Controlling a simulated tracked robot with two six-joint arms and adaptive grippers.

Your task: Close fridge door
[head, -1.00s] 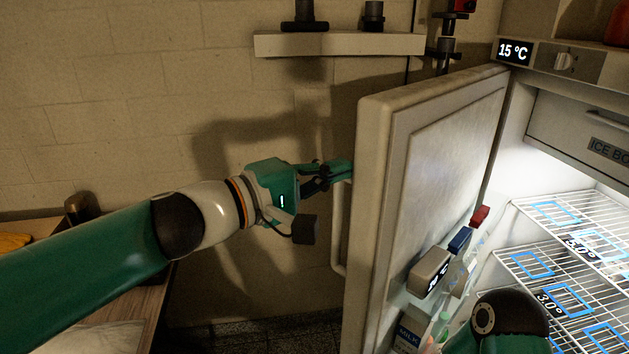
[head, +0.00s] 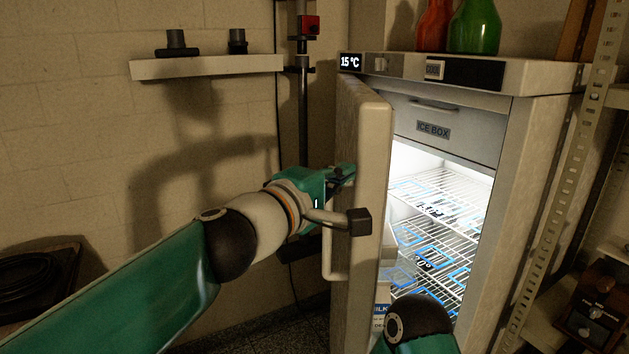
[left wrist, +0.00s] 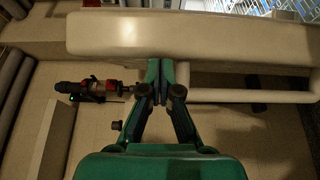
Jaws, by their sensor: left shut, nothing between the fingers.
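The fridge (head: 553,108) stands at the right with its door (head: 366,150) partly open, showing lit wire shelves (head: 440,215) inside. The door has a pale bar handle (head: 328,262) on its outer face. My left gripper (head: 345,174) is at the outer side of the door, just above the handle. In the left wrist view the left gripper's (left wrist: 160,68) fingers are together and empty, with tips at the door's edge (left wrist: 190,34) beside the handle (left wrist: 240,96). I cannot tell if they press on it. My right gripper is not in view.
A wall shelf (head: 205,67) holds two dark objects at the left. A pole with a red box (head: 308,26) stands behind the door. Red (head: 435,28) and green (head: 476,26) bottles stand on the fridge. A metal rack (head: 545,225) is at the far right.

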